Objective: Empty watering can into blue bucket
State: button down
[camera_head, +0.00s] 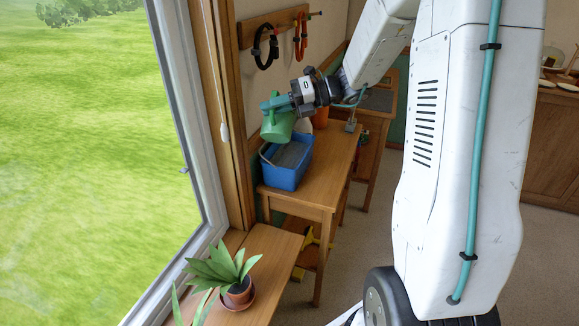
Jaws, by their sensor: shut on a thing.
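A green watering can (277,128) is held by my gripper (283,103) above the blue bucket (285,178). The can looks tilted. Its lower part overlaps the back of the bucket in the picture. My gripper is shut on the can, near its top. The blue bucket stands on a wooden table (318,190) beside the window frame. Something grey shows inside the bucket. I cannot tell whether any water is flowing from the can.
A potted plant (237,290) stands on a nearer wooden surface at the bottom. An orange object (320,118) stands behind the bucket. Looped items (265,48) hang from a wall rack. A window (180,120) is to the left.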

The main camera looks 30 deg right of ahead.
aim_at(271, 131)
jog(key=f, duration=0.1)
jog(key=s+a+f+n+h, duration=0.1)
jog(key=f, duration=0.1)
jog(key=s+a+f+n, duration=0.1)
jog(key=f, duration=0.1)
jog(key=shift+f+t+h, duration=0.1)
jog(key=shift+t+h, duration=0.2)
jog(key=shift+t, duration=0.1)
notch_tip(271, 131, down, 14)
jog(key=n+t+h, duration=0.2)
jog(key=n, duration=0.3)
jog(key=shift+s+a+r+h, duration=0.15)
jog(key=shift+a+r+h, duration=0.05)
jog(key=shift+h, duration=0.1)
jog(key=s+a+r, duration=0.3)
jog(key=r, duration=0.2)
jog(key=shift+s+a, duration=0.2)
jog(key=shift+s, duration=0.15)
